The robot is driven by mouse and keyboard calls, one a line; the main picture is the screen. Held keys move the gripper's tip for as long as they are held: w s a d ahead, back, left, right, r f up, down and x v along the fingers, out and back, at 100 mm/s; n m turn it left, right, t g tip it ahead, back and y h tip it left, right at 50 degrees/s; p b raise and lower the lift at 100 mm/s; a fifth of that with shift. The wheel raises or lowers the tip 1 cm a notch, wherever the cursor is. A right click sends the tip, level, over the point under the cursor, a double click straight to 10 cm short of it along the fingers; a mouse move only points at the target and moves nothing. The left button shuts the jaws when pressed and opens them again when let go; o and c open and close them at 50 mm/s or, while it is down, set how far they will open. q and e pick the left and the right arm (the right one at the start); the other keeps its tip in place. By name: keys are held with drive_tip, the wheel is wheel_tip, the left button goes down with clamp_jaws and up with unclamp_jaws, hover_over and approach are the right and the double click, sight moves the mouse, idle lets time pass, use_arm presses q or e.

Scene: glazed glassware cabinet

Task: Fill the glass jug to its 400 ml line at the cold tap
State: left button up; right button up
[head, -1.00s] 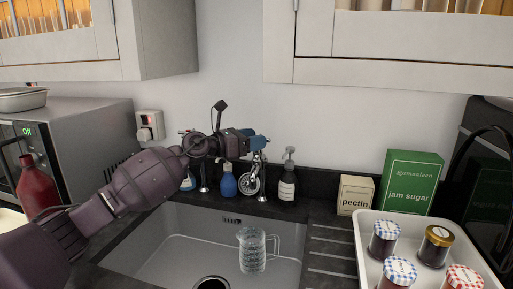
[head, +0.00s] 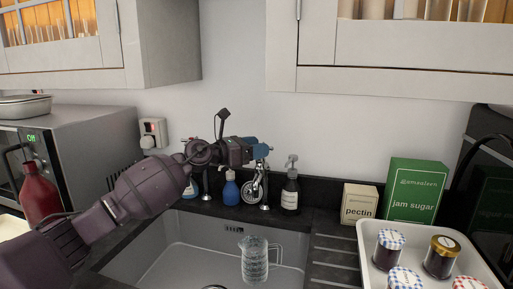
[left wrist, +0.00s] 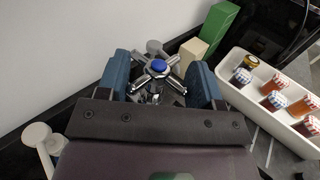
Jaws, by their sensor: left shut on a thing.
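The glass jug (head: 254,262) stands upright in the sink, below and in front of the tap. A stream and the water level in it are too small to tell. My left gripper (head: 262,149) is at the tap behind the sink. In the left wrist view its blue fingers (left wrist: 159,84) are on either side of the chrome cross handle of the cold tap (left wrist: 158,67), with a blue cap on top, and are shut on it. In the head view my gripper hides much of that handle. My right gripper is not in view.
A blue bottle (head: 231,188) and a dark soap dispenser (head: 290,193) stand close to the tap. A pectin box (head: 359,201), a jam sugar box (head: 413,190) and a white tray (head: 372,254) of jars are to the right. Wall cabinets (head: 390,80) hang above.

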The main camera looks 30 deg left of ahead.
use_arm(q)
drive_tip(key=shift+a+f, duration=0.15)
drive_tip(key=shift+f, duration=0.1)
drive_tip(key=o, duration=0.7)
drive_tip(key=shift+o, duration=0.8)
drive_tip(key=shift+a, duration=0.2)
drive_tip(key=v, duration=1)
drive_tip(key=shift+s, duration=0.45)
drive_tip(key=shift+r, duration=0.1)
